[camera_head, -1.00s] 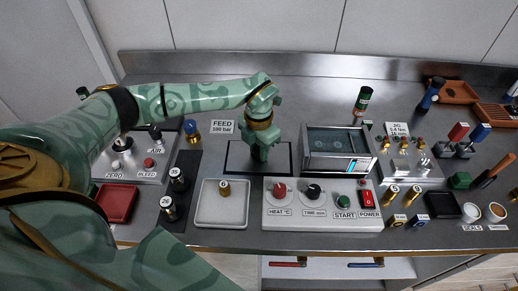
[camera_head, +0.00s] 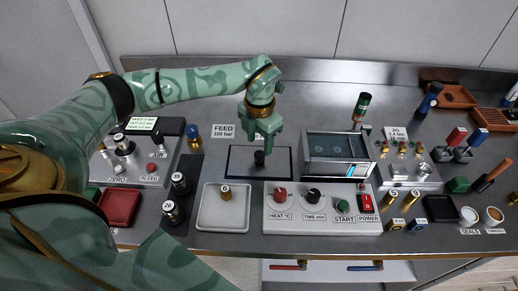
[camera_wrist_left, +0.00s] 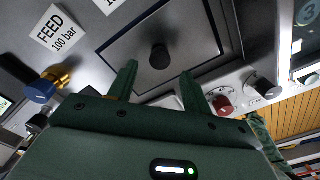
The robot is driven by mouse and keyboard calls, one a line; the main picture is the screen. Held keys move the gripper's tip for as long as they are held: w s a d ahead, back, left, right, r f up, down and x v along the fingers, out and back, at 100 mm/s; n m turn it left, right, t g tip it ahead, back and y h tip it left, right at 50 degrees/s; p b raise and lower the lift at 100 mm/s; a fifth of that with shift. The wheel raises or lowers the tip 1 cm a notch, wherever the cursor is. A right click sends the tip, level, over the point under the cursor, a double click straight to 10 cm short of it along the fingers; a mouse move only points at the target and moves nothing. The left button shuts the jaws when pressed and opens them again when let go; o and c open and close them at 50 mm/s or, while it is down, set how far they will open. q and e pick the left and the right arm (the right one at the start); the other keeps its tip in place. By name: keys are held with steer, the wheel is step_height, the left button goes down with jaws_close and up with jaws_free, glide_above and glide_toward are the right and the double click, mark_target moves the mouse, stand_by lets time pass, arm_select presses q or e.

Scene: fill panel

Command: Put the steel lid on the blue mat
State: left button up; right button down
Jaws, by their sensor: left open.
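The steel lid (camera_head: 241,161) is a flat grey plate with a black knob at its middle. It lies flat on the dark mat (camera_head: 258,177), whose edge shows as a dark border around it; its blue tint is hard to make out. The left wrist view shows the lid (camera_wrist_left: 193,42) and its knob close up. My left gripper (camera_head: 261,146) is open above the knob, fingers pointing down, holding nothing. Its two fingers (camera_wrist_left: 157,72) stand apart in the left wrist view, with the knob beyond and between them. My right gripper is not in view.
An open-topped bath (camera_head: 337,147) stands right of the mat. A control panel (camera_head: 322,222) with knobs and a white tray (camera_head: 222,222) are in front. A FEED sign (camera_head: 224,131) and a blue-capped fitting (camera_head: 193,138) are at the left back.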

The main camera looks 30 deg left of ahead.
mark_target(260, 154)
arm_select(q)
step_height(260, 154, up, 6)
steer(key=shift+r+p, duration=0.25)
steer(key=shift+p, duration=0.15)
stand_by(1.4)
stand_by(1.4)
